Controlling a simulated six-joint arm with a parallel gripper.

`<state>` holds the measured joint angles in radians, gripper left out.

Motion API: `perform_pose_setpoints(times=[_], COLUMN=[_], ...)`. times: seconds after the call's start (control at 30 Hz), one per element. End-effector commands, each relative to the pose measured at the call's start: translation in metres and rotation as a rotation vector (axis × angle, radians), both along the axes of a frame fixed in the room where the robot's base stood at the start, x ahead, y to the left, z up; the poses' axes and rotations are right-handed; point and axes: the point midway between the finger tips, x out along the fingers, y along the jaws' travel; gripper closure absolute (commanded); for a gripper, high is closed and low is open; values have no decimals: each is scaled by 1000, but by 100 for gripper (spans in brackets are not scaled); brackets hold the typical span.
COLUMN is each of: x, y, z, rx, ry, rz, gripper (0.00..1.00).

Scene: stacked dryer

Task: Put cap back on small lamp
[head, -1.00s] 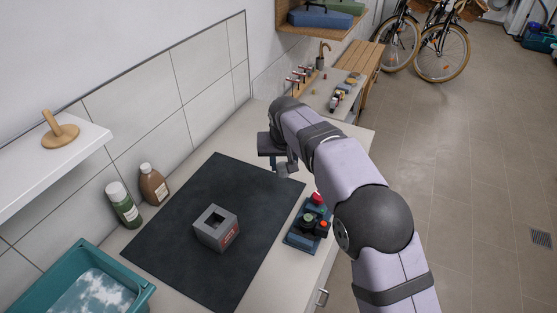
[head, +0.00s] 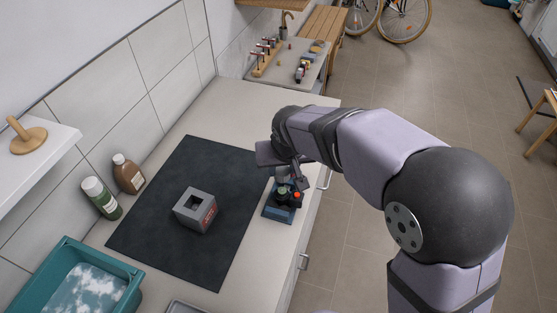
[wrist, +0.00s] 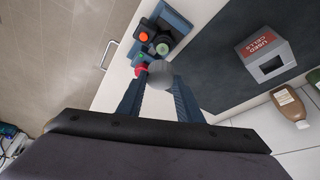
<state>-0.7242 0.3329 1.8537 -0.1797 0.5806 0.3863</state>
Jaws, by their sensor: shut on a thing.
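My gripper (head: 299,181) is shut on a grey rounded piece, seemingly the cap (wrist: 159,74), between its fingertips in the wrist view. In the head view the gripper hides most of this piece. A small blue device (head: 281,214), which seems to carry the lamp, stands at the right edge of the dark mat. It also shows in the wrist view (wrist: 175,22), with an orange-red button (wrist: 144,37), green round parts and a red dome (wrist: 141,70). The held piece is close beside the red dome; I cannot tell whether they touch.
A grey used-cells box (head: 195,209) stands on the dark mat (head: 165,235). A green bottle (head: 102,198), a brown bottle (head: 128,174) and a teal basin (head: 122,290) are at the left. The counter behind the mat is clear.

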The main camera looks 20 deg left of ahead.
Motion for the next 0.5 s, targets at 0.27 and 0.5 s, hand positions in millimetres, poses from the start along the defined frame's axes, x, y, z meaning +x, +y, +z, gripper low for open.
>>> perform_pose_setpoints(times=[0.27,0.5], x=[0,0], y=[0,0], z=[-4,-18], rx=[0,0], ry=[0,1], rz=[0,0], gripper=[88,88])
